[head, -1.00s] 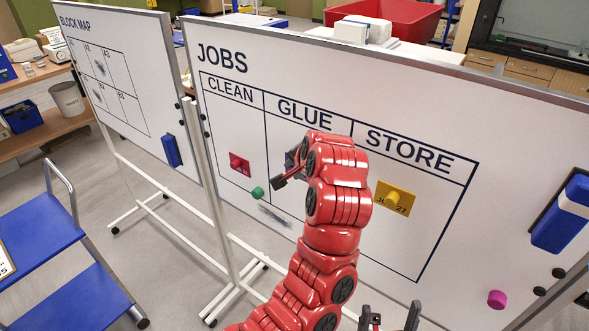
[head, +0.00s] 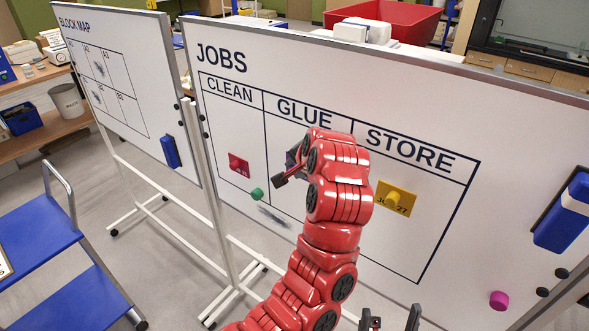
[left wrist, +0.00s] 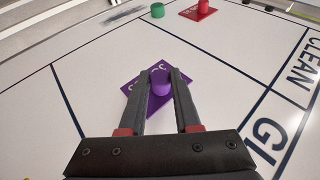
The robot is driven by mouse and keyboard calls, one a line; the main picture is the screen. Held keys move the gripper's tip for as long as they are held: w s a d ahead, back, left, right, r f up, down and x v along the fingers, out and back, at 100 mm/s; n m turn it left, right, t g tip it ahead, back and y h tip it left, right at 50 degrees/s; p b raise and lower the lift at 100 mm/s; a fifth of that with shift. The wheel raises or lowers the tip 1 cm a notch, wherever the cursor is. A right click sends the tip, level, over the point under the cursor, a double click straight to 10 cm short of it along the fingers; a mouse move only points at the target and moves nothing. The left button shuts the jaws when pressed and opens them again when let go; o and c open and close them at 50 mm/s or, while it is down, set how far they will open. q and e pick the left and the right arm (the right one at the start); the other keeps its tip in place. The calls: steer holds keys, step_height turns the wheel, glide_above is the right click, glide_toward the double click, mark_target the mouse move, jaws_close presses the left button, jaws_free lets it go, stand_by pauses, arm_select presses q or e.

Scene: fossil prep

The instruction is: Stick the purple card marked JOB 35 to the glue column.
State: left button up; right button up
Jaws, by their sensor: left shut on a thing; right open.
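The purple card (left wrist: 133,87) with its purple knob (left wrist: 160,82) shows in the left wrist view, tilted on the white board surface; its lettering is too small to read. It looks flat against the board within the GLUE column (left wrist: 95,85), though contact is hard to tell. My left gripper (left wrist: 160,74) is shut on the knob. My right gripper (head: 389,317) is open and empty at the bottom edge.
A red card (head: 238,164) and a green magnet (head: 257,194) are in the CLEAN column. A yellow card (head: 395,199) hangs in the STORE column. A grey smudge (head: 273,215) marks the board. A blue eraser (head: 563,215) and a pink magnet (head: 499,301) are at right.

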arm_select(q)
steer(key=shift+w+d, duration=0.35)
steer(key=shift+w, duration=0.1)
stand_by(0.4)
steer(key=o, duration=1)
steer(key=s+a+b, duration=0.1)
steer(key=s, duration=0.1)
steer(key=s+a+b, duration=0.1)
steer(key=s, duration=0.1)
steer(key=s+a+b, duration=0.1)
steer(key=a, duration=0.1)
steer(key=shift+s+a, duration=0.1)
steer(key=shift+s, duration=0.3)
